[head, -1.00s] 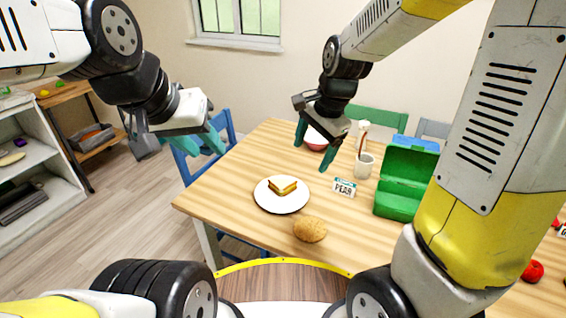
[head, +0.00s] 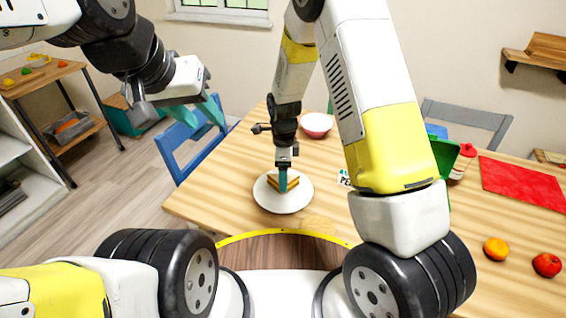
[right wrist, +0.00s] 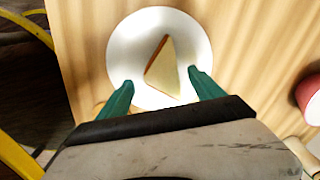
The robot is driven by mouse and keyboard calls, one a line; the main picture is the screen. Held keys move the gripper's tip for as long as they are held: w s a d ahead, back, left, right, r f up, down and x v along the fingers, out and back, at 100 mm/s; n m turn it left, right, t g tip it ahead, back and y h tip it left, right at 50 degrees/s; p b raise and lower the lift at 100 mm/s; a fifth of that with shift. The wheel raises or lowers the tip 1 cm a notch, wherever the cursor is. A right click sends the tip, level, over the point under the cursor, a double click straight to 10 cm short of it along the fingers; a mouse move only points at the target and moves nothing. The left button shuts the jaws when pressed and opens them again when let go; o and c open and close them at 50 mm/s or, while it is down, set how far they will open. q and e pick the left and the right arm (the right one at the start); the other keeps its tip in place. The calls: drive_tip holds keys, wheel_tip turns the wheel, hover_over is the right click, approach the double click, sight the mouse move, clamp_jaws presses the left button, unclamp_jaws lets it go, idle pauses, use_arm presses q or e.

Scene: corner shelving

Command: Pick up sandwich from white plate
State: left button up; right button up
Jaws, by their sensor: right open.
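The sandwich (head: 293,182), a cut wedge, lies on the round white plate (head: 283,207) near the front left of the wooden table. My right gripper (head: 284,186) points down over the plate and partly hides the sandwich in the head view. In the right wrist view its teal fingers (right wrist: 162,92) are wide apart, and the sandwich (right wrist: 163,68) lies on the plate (right wrist: 196,42) in line with the gap between them. I cannot tell whether a finger touches it. My left gripper (head: 198,116) is open and empty, left of the table near a blue chair.
A pink bowl (head: 316,124) stands behind the plate. An orange (head: 496,249), an apple (head: 547,265) and a red mat (head: 524,183) lie at the right. A faint brown roundish shape (head: 318,224) shows near the front edge.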

wheel_tip(320, 180, down, 4)
drive_tip(key=shift+w+a+r, duration=0.1)
drive_tip(key=shift+r, duration=0.15)
drive_tip(key=c, duration=0.8)
drive_tip(key=shift+r, duration=0.1)
